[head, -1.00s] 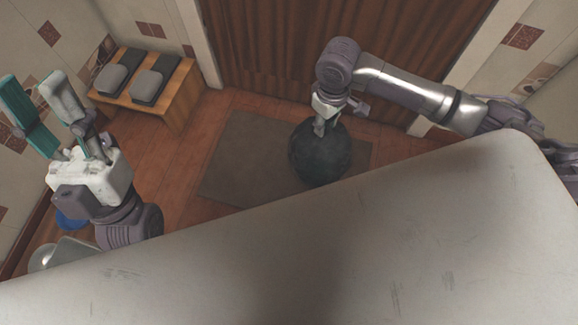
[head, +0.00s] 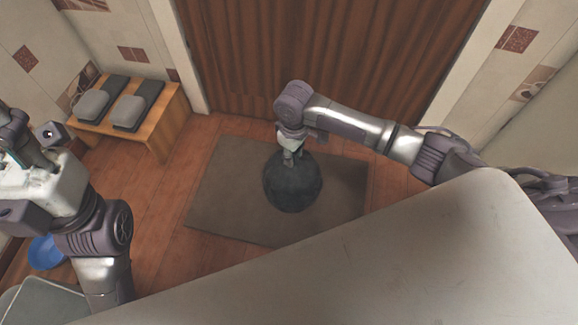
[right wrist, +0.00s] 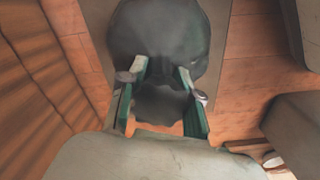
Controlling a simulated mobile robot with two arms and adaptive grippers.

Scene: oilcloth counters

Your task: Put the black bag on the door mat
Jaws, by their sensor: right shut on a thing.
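The black bag (head: 293,184), round and dark, hangs from my right gripper (head: 290,158) over the middle of the grey-brown door mat (head: 225,190) in the head view. I cannot tell whether its bottom touches the mat. In the right wrist view the teal-lined fingers of my right gripper (right wrist: 161,70) are shut on the top of the bag (right wrist: 160,30). The mat lies flat on the floor before a brown pleated door. My left gripper (head: 22,160) is at the left edge of the head view, with its fingers cut off.
A wooden bench (head: 160,125) with grey and black pads stands at the back left. A blue bowl (head: 46,252) is on the floor at lower left.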

